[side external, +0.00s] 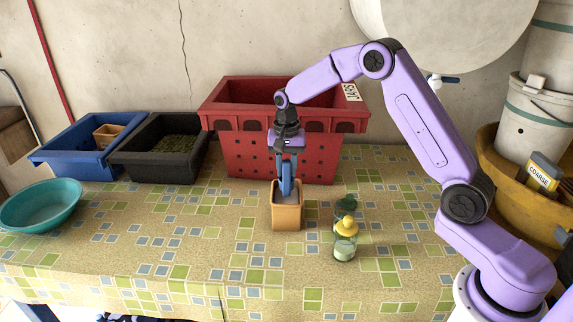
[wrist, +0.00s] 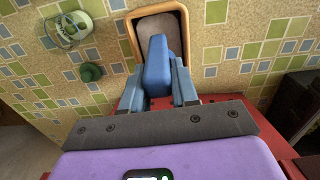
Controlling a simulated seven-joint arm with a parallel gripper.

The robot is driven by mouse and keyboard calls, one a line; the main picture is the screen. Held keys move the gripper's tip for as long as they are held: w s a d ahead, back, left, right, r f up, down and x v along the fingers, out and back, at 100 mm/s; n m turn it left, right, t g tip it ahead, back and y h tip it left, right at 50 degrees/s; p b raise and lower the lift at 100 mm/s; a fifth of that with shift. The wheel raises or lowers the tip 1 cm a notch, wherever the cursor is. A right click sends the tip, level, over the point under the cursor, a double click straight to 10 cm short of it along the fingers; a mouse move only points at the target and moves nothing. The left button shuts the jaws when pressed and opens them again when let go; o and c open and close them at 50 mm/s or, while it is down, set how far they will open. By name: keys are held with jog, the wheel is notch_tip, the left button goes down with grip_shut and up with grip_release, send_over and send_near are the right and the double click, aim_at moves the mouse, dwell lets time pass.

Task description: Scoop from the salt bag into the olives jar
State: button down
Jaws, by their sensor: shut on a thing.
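My gripper (side external: 287,172) points down, shut on a blue scoop (wrist: 157,68), whose handle sits between the fingers in the wrist view. The scoop's lower end is at the mouth of an upright tan container (side external: 287,219) with a greyish inside; whether it touches the contents is hidden. I cannot tell whether this container is the salt bag. I cannot read which holds olives.
A red crate (side external: 283,160) stands close behind the gripper. A black crate (side external: 137,163) with green contents, a blue crate (side external: 62,161) and a teal bowl (side external: 40,205) are at left. A package marked COARSE (side external: 542,174) is in a yellow tub at right. The front table is clear.

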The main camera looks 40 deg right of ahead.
jog(key=shift+f, duration=1.45)
jog(key=shift+r, duration=3.85)
jog(key=s+d+r+n, duration=0.1)
jog(key=s+d+n, duration=0.45)
jog(key=s, duration=0.45)
jog(key=s+d+r+n, duration=0.1)
jog(key=s+d+n, duration=0.4)
jog(key=s, duration=0.4)
jog(key=w+a+f+g+h, duration=0.2)
jog(key=w+f+g, duration=0.4)
jog(key=g, duration=0.6)
jog(key=shift+w+a+f+n+h, duration=0.25)
jog(key=shift+w+f+n+h, duration=0.2)
jog(key=shift+w, duration=0.25)
jog(key=shift+h, duration=0.25)
